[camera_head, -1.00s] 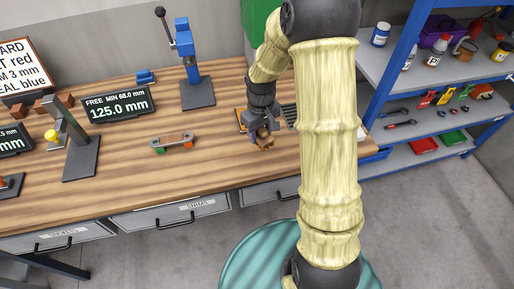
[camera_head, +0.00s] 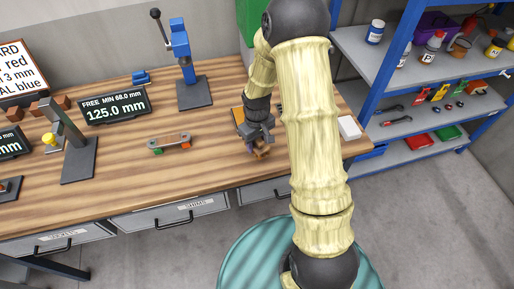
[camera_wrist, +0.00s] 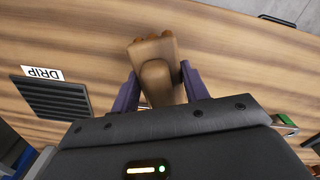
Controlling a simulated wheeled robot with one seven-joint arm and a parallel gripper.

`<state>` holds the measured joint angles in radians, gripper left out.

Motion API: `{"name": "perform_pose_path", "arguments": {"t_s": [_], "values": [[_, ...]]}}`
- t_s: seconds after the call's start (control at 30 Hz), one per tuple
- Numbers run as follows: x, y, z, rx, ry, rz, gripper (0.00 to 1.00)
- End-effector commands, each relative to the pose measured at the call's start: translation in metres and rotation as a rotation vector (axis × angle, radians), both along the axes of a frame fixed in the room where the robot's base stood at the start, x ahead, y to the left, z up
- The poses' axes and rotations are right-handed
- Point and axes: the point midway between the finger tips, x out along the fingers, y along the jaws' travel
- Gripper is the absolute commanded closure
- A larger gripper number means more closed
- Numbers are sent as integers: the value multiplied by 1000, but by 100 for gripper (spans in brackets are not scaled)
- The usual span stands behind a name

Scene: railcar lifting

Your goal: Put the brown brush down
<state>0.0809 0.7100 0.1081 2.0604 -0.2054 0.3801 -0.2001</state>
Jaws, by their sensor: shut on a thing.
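The brown brush (camera_wrist: 155,62) is between the two purple-grey fingers of my gripper (camera_wrist: 160,88) in the wrist view, with its blocky brown end pointing away from the palm. My gripper is shut on it. In the head view my gripper (camera_head: 257,146) is low over the workbench (camera_head: 215,165) near its front edge, with the brush (camera_head: 262,152) showing small and brown below the fingers. I cannot tell whether the brush touches the bench top.
A small railcar (camera_head: 170,143) stands left of my gripper. A blue press (camera_head: 184,60) and a display (camera_head: 115,106) are behind it. A dark grille labelled DRIP (camera_wrist: 52,97) shows in the wrist view. A white block (camera_head: 349,128) lies at the right. Bench between railcar and gripper is clear.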

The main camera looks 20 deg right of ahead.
Motion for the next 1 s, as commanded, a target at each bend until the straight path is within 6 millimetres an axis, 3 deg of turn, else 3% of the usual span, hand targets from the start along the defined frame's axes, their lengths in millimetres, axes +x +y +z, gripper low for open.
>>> {"name": "perform_pose_path", "arguments": {"t_s": [0.23, 0.53, 0.97, 1.0], "values": [[0, 0, -4, 1, 1, 0, 73], [0, 0, -39, 0, 1, 0, 73], [0, 0, -46, 0, 0, 0, 73], [0, 0, -44, 0, 0, 0, 47]]}}
